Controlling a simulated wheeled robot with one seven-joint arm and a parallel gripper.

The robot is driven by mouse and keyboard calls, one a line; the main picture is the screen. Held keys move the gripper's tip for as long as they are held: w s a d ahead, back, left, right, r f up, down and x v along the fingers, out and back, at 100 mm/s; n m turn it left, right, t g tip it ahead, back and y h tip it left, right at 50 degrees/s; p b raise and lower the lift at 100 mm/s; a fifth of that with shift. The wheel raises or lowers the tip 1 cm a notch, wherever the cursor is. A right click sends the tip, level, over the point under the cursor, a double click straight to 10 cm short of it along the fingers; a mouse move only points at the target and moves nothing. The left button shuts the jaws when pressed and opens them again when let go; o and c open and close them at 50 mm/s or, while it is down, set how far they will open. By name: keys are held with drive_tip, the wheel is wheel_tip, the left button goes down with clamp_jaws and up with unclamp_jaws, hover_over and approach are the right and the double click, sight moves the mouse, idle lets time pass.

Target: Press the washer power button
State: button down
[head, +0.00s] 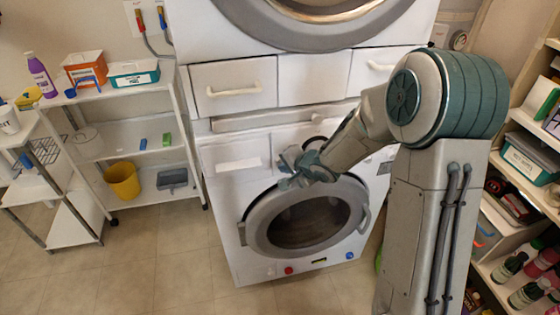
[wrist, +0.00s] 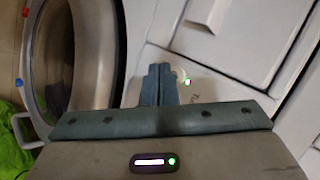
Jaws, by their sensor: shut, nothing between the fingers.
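The white front-loading washer (head: 228,190) stands below a second machine, its round grey door (head: 262,225) closed. My gripper (head: 290,165) is in front of the washer's upper front, just above the door. In the wrist view my gripper (wrist: 159,72) has its two fingers together, with nothing between them. A small lit spot, green and magenta (wrist: 187,82), shows on the white panel right beside the fingertips, on a pale round part partly hidden by them. It looks like the power button. I cannot tell whether the fingertips touch it. My arm hides the panel's right side in the head view.
A red knob (head: 288,270) and a blue knob (head: 349,255) sit low on the washer. Drawers (head: 232,86) are above it. A white shelf rack (head: 120,150) with a yellow bucket (head: 123,180) stands left, stocked shelves (head: 530,170) right. The floor (head: 150,265) at front left is clear.

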drive_tip(key=s+d, duration=0.1)
drive_tip(key=s, duration=0.4)
drive_tip(key=shift+s+d, duration=0.35)
drive_tip(key=shift+s, duration=0.05)
idle(1.2)
